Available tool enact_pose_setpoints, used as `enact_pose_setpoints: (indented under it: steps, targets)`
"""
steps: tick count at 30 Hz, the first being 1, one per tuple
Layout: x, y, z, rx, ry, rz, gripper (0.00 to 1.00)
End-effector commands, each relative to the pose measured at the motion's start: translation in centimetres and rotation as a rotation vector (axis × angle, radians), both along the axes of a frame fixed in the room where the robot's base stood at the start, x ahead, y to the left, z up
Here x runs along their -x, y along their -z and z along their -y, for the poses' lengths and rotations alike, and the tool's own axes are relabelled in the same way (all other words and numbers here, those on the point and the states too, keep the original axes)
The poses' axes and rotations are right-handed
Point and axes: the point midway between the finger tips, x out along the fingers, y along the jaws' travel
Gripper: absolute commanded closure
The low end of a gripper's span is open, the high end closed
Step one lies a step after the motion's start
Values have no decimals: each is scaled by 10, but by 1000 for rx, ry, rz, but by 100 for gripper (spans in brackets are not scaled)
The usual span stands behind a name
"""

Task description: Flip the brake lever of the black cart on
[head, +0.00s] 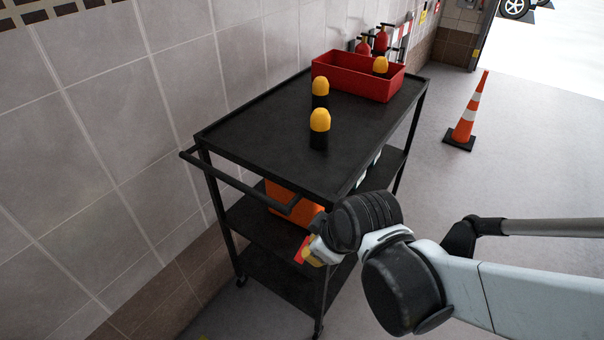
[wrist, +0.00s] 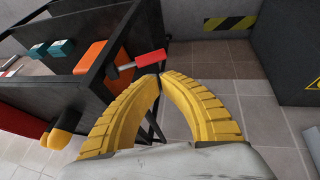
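The black cart (head: 265,150) stands along the tiled wall, with a push bar (head: 240,185) at its near end. It also fills the left of the wrist view (wrist: 92,88). The brake lever has a red handle (wrist: 150,58) on a thin grey shaft, sticking out from the cart's end; its red handle also shows in the head view (head: 300,249). My gripper (wrist: 158,77) has yellow fingers with their tips together, just beside the red handle. Nothing shows between them. Whether a tip touches the handle I cannot tell. In the head view my gripper (head: 310,254) is partly hidden by my wrist.
A red bin (head: 340,80) and yellow-topped black items (head: 319,128) stand on the cart top. An orange box (wrist: 98,62) and teal boxes (wrist: 60,48) sit on a shelf. A traffic cone (head: 467,115) stands on open floor to the right.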

Motion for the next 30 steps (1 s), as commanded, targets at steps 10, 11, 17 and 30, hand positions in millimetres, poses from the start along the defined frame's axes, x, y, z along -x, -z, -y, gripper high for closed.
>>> enact_pose_setpoints:
  steps: [10,11,17,30]
  targets:
    - [13,-19,2,0,0,0,100]
    - [13,-19,3,0,0,0,100]
    - [13,-18,3,0,0,0,100]
    - [14,-17,43,-69,251,5,100]
